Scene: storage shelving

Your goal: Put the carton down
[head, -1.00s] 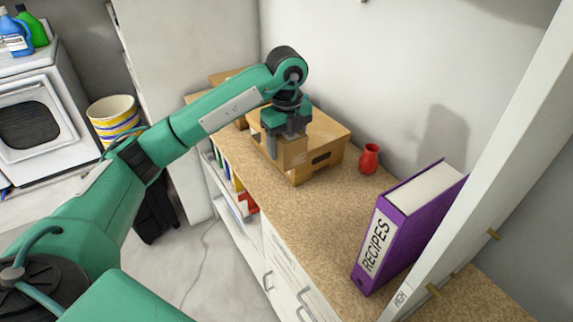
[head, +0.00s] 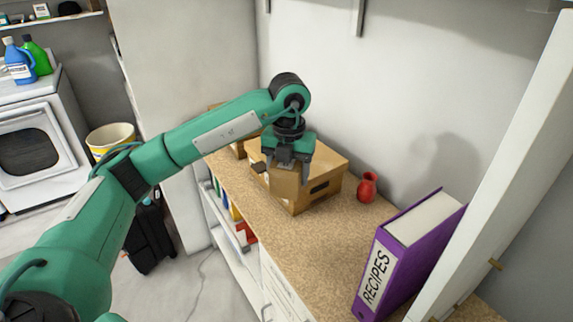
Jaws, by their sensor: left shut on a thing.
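My right gripper is not in view.
A red vase (head: 367,188) stands right of the box, near the wall. A purple recipes binder (head: 405,250) stands nearer on the right. The speckled countertop between box and binder is clear. A white upright post (head: 490,160) rises at the right.

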